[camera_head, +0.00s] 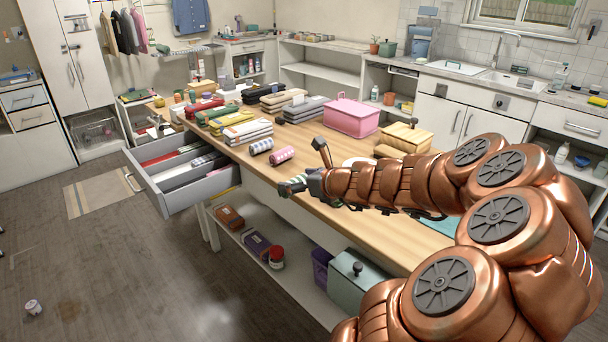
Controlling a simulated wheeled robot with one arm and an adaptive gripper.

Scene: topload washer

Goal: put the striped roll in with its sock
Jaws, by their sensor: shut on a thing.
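My gripper (303,184) is at the front edge of the table, at the end of my copper arm. It is shut on a small green and pale striped roll (291,187), partly hidden by the fingers. An open grey drawer (190,200) juts out at the left, with red, white and dark folded or rolled things in long compartments. I cannot tell which holds the matching sock.
Folded cloth stacks (240,130) crowd the table's far left. A pink box (351,117) and a yellow box (402,138) stand behind my arm. A lower shelf (290,295) holds boxes and a red jar (276,257). The floor left of the table is mostly clear.

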